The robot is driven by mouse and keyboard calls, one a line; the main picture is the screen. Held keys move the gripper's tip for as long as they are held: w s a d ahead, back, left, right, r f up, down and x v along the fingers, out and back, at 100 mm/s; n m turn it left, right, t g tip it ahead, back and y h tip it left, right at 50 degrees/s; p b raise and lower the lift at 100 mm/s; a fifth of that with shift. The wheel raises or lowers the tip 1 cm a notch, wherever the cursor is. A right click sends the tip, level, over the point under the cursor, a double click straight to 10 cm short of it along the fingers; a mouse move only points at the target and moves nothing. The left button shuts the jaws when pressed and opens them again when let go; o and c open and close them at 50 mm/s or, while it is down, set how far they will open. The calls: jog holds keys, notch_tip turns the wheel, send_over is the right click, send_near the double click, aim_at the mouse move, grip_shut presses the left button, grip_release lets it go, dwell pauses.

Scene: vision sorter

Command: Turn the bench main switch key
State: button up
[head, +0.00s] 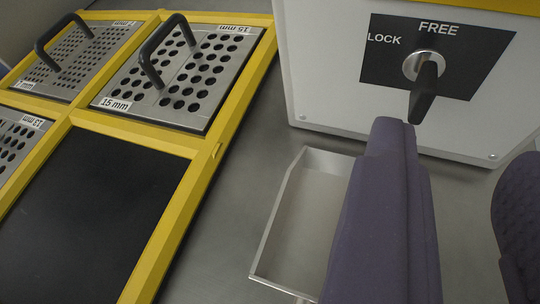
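The main switch is a black plate (475,62) marked LOCK at the left and FREE at the top, on a white box (330,75). A round silver lock (413,64) sits in the plate, with a black key handle (425,92) hanging downward from it. My gripper (462,165) shows as two purple fingers set wide apart, with nothing between them. The left finger's tip appears just below the key handle's lower end; I cannot tell whether they touch. The right finger is partly cut off by the picture's right edge.
A yellow frame (213,160) at the left holds perforated metal plates (205,85) with black handles (155,70) and a black panel (90,205). A shallow open metal tray (308,210) lies below the box, partly hidden by my left finger. Grey bench shows between them.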

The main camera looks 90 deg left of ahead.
aim_at(430, 95)
jog(key=b+x, duration=0.2)
jog(key=x, duration=0.4)
jog(key=shift+w+a+f, duration=0.1)
jog(key=shift+a+f, duration=0.15)
jog(key=shift+a, duration=0.05)
jog(key=shift+w+a+b, duration=0.3)
jog(key=shift+a, duration=0.1)
grip_shut()
